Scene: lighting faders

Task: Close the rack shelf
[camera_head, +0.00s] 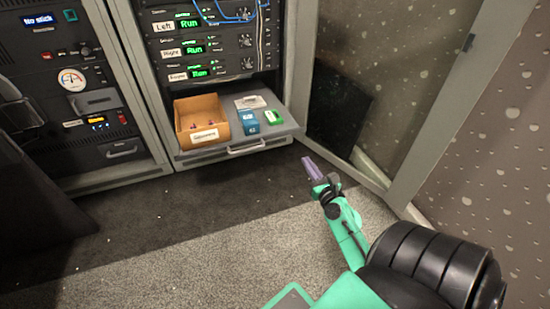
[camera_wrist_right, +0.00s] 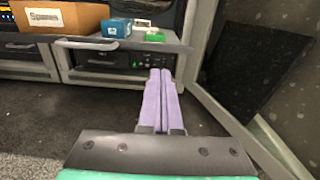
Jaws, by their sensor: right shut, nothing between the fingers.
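The rack shelf (camera_head: 280,130) is a grey sliding shelf pulled out from the lower part of the rack. It has a bar handle (camera_head: 246,149) along its front edge. On it are an open brown cardboard box (camera_head: 203,124), a blue box (camera_head: 249,122), a green item (camera_head: 273,117) and a pale packet. My right gripper (camera_head: 309,164), with purple fingers, is in front of the shelf, right of its handle and apart from it. Its fingers (camera_wrist_right: 160,85) are together and empty, pointing toward the shelf's right end in the wrist view. My left gripper is not seen.
An open rack door (camera_head: 435,110) stands to the right, close to my right arm. A second rack (camera_head: 85,100) with a gauge and displays is at left. Rack units with green "Run" displays (camera_head: 192,47) and blue cables are above the shelf. The floor (camera_head: 180,225) in front is clear.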

